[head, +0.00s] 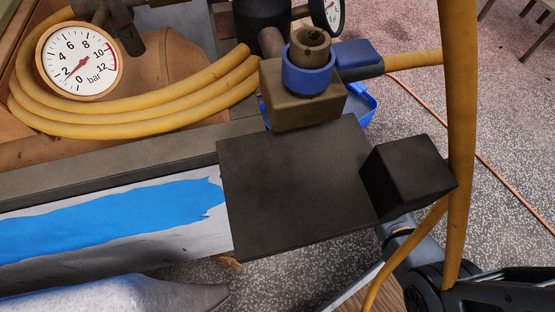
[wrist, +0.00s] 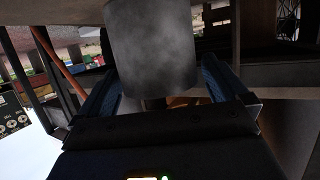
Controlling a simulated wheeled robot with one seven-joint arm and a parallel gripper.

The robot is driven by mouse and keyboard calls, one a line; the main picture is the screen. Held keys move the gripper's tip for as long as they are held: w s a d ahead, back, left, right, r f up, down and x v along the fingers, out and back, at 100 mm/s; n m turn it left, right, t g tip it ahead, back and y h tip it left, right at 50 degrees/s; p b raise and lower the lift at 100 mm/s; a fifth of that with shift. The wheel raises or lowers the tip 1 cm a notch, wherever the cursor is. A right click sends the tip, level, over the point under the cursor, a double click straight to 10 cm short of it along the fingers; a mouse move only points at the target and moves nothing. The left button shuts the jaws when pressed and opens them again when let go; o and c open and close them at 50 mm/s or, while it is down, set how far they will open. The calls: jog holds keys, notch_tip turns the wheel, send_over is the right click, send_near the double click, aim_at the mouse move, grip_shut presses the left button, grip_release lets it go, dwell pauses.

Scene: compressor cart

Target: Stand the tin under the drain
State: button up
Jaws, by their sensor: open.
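In the wrist view, my gripper (wrist: 158,75) is open, with its blue-padded fingers to the left and right. In the head view my gripper is hidden under the cart's dark plate (head: 295,185); only my arm shows at the lower right. I cannot make out the drain for certain in either view.
A yellow hose (head: 140,110) coils beside the pressure gauge (head: 79,60). A brass block (head: 300,95) with a blue collar sits above the plate. A dark block (head: 408,172) juts from the plate's right edge. A blue container (head: 362,104) shows behind. Speckled floor (head: 470,125) lies right.

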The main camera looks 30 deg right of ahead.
jog(key=p+v, duration=0.2)
jog(key=v, duration=1)
jog(key=s+a+f+m+g+h, duration=0.1)
jog(key=s+f+m+h, duration=0.15)
jog(key=s+h, duration=0.45)
jog(key=s+f+m+g+h, duration=0.15)
jog(key=s+m, duration=0.25)
jog(key=s, duration=0.7)
jog(key=s+a+r+m+t, duration=0.1)
jog(key=s+a+r+t, duration=0.1)
jog(key=r, duration=0.8)
jog(key=s+a+r+m+t+h, duration=0.1)
jog(key=s+a+r+t, duration=0.2)
jog(key=r, duration=0.8)
jog(key=s+a+r+m+t+h, duration=0.1)
jog(key=s+a+r+t, duration=0.1)
jog(key=r, duration=0.8)
jog(key=shift+s+a+r+t, duration=0.25)
jog(key=shift+s+t, duration=0.25)
jog(key=shift+t, duration=0.15)
jog(key=shift+m, duration=0.25)
jog(key=shift+c, duration=0.3)
